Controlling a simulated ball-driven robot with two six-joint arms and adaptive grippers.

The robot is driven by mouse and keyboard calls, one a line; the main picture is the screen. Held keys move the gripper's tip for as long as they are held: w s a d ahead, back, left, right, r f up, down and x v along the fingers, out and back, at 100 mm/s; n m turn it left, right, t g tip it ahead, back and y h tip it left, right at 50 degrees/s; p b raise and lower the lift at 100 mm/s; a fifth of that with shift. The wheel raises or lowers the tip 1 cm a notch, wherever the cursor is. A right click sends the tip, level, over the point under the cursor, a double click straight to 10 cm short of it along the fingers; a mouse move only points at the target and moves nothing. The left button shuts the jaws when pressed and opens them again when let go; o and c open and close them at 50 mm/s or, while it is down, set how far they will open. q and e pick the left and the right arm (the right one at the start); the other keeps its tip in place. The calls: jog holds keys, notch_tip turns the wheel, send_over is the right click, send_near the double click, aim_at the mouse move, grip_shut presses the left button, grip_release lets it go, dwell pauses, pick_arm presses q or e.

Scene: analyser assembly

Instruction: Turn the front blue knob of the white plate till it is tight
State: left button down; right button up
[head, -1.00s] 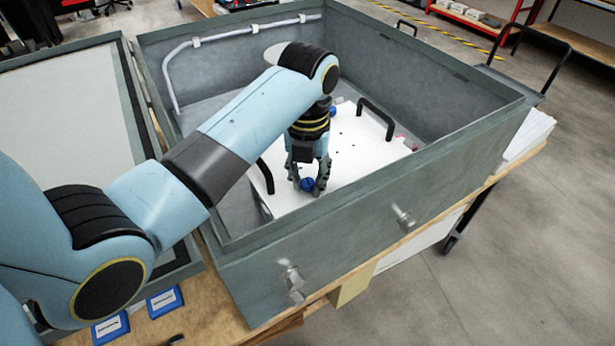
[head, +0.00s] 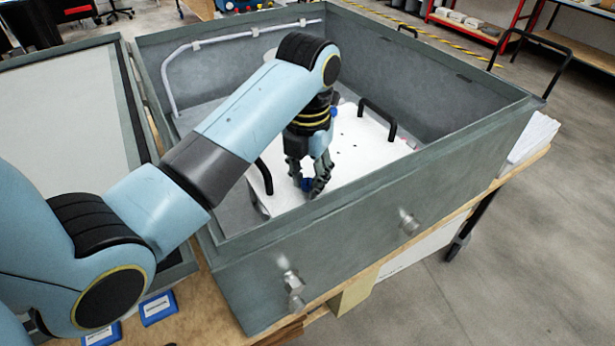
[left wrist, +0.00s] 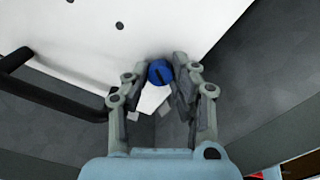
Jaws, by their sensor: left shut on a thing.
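The white plate (head: 352,151) lies inside the grey metal box, with a black handle near each side. The front blue knob (head: 307,185) sits at the plate's front edge. My left gripper (head: 308,188) points down at it with its fingers on both sides. In the left wrist view the knob (left wrist: 160,72) shows a dark slot and lies between the fingertips of my left gripper (left wrist: 161,82), shut on it. Another blue knob (head: 333,111) shows at the plate's back, partly behind the gripper. My right gripper is not in view.
The grey box (head: 330,243) has high walls around the plate and metal fittings on its front. Black handles (head: 376,119) stand up from the plate. A lid-like panel (head: 62,110) lies at the left. Small blue-framed boxes (head: 158,307) lie on the wooden bench.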

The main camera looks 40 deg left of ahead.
pick_arm(q)
jog(key=shift+w+r, duration=0.1)
jog(key=shift+r, duration=0.1)
jog(key=c, duration=1.5)
grip_release()
jog(key=o, duration=0.4)
jog(key=shift+d, duration=0.15)
jog(key=shift+f, duration=0.1)
